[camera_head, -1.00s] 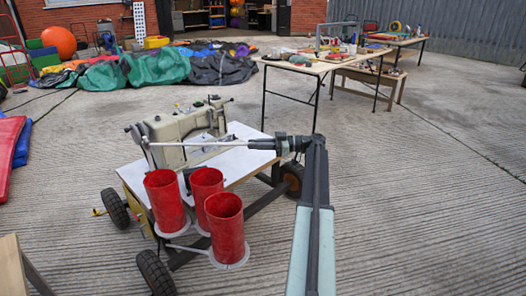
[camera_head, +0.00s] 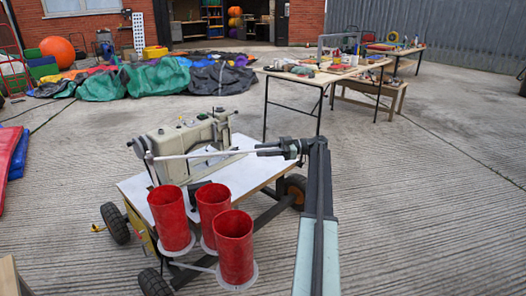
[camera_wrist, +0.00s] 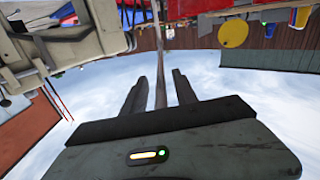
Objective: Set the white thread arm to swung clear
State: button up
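The white thread arm (camera_head: 205,155) is a thin pale rod in the head view. Its left end meets a short upright post beside the cream sewing machine (camera_head: 185,143), and it runs right across the machine's front to my gripper (camera_head: 262,150). In the wrist view, the rod (camera_wrist: 160,65) runs between the two fingers of my gripper (camera_wrist: 160,80), with a visible gap on each side. The fingers stand apart and look open around it. The sewing machine also shows at the upper left of the wrist view (camera_wrist: 75,45).
The machine stands on a wheeled trolley with a white top (camera_head: 225,175). Red cylinders (camera_head: 234,245) on white round plates stand at its near side. A work table (camera_head: 325,78) is behind on the right. Crumpled inflatable fabric (camera_head: 160,76) lies behind. Concrete at right is clear.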

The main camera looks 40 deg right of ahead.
jog(key=v, duration=0.7)
jog(key=shift+d, duration=0.2)
